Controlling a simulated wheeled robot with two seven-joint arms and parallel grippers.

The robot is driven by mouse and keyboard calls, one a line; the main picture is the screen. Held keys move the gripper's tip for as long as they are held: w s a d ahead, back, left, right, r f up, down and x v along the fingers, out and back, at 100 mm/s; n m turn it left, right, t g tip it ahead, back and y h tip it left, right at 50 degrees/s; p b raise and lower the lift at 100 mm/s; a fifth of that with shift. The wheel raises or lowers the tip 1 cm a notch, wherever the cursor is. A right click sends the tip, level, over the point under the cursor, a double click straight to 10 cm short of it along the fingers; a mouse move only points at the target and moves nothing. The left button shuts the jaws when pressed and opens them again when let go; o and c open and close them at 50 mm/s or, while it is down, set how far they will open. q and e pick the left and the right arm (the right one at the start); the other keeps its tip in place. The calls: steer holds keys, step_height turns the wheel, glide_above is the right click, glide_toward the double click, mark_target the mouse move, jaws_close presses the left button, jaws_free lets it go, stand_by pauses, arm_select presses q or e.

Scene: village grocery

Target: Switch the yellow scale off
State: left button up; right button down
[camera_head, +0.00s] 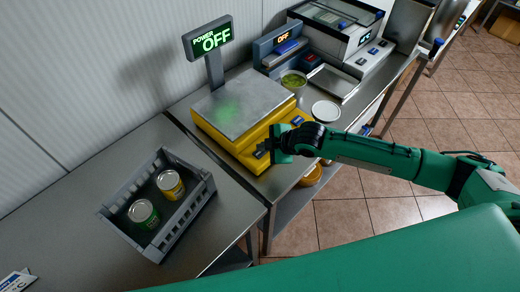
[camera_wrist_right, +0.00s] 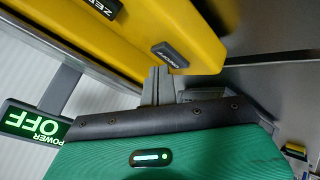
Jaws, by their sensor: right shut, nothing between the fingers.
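The yellow scale (camera_head: 225,143) stands on the steel counter with a bare grey weighing plate (camera_head: 238,103). Its raised display (camera_head: 211,40) reads "POWER OFF" in green; it also shows upside down in the wrist view (camera_wrist_right: 35,122). My right gripper (camera_head: 266,147) is shut and empty at the scale's front edge. In the wrist view its fingertips (camera_wrist_right: 156,74) are right beside the dark on/off button (camera_wrist_right: 170,55) on the yellow front; I cannot tell whether they touch it. A second button, labelled ZERO (camera_wrist_right: 103,8), is farther along. My left gripper is not in view.
A grey crate (camera_head: 120,199) with a green can (camera_head: 144,214) and a yellow can (camera_head: 170,185) stands to the left. Beyond the scale are a blue scale reading "OFF" (camera_head: 283,37), a bowl (camera_head: 294,82), and a white machine (camera_head: 340,45). Tiled floor is open at right.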

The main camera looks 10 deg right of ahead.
mark_target(263, 153)
steer(key=shift+r, duration=0.3)
step_height(263, 153, up, 6)
steer(key=p, duration=0.5)
steer(key=shift+p, duration=0.35)
steer(key=shift+f, duration=0.1)
